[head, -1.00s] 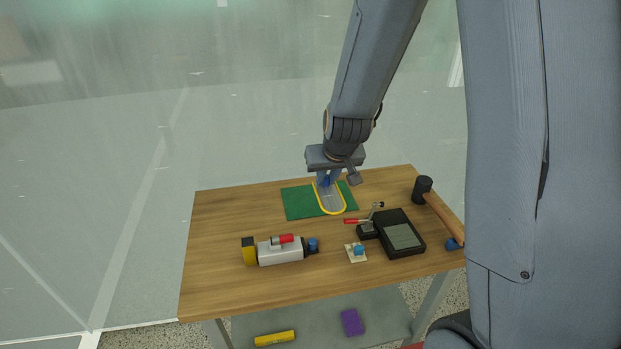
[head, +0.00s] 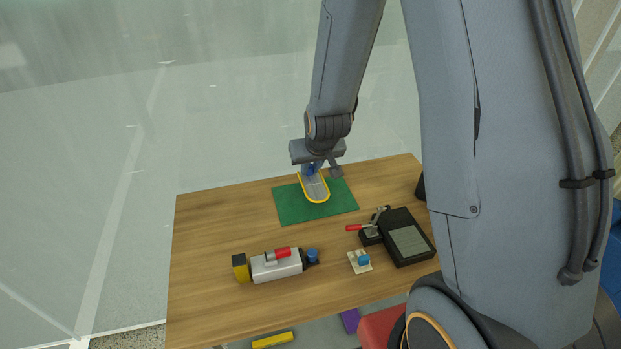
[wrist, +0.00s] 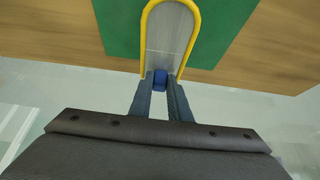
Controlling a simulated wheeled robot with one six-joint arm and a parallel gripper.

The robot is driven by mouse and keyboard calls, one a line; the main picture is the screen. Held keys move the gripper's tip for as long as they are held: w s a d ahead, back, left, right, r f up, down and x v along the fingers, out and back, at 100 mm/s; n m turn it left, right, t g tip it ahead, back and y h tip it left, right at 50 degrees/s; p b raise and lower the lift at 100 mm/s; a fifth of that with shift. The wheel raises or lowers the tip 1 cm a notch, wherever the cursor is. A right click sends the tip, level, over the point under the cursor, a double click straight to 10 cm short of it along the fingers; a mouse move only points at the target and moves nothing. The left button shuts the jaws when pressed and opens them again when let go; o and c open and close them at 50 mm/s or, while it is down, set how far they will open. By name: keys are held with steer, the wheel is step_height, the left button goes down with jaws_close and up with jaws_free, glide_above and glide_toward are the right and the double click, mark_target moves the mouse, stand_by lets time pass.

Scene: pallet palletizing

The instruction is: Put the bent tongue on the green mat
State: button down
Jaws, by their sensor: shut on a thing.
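The tongue (head: 316,190) is a grey plate with a yellow rounded rim and a blue grip at its near-gripper end. My gripper (head: 312,170) is shut on it, and the wrist view shows both fingers (wrist: 160,88) closed on the blue grip (wrist: 160,77). The tongue's grey face also shows in the wrist view (wrist: 168,35). It is over the green mat (head: 288,208), which lies at the back of the wooden table. I cannot tell whether the tongue touches the mat. The fingertips are partly hidden in the head view.
A grey cylinder device with a red handle (head: 276,265) lies at front left. A small pale plate with a blue knob (head: 358,262) is at front centre. A black box (head: 408,238) and a red-handled lever (head: 366,228) stand at right. The table's left side is clear.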

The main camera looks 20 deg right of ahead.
mark_target(311, 178)
steer(key=shift+f+p, duration=0.5)
steer(key=shift+f, duration=1.55)
steer(key=shift+f, duration=0.1)
steer(key=shift+f, duration=0.1)
steer(key=c, duration=1.7)
jaws_free()
steer(key=shift+o, duration=0.2)
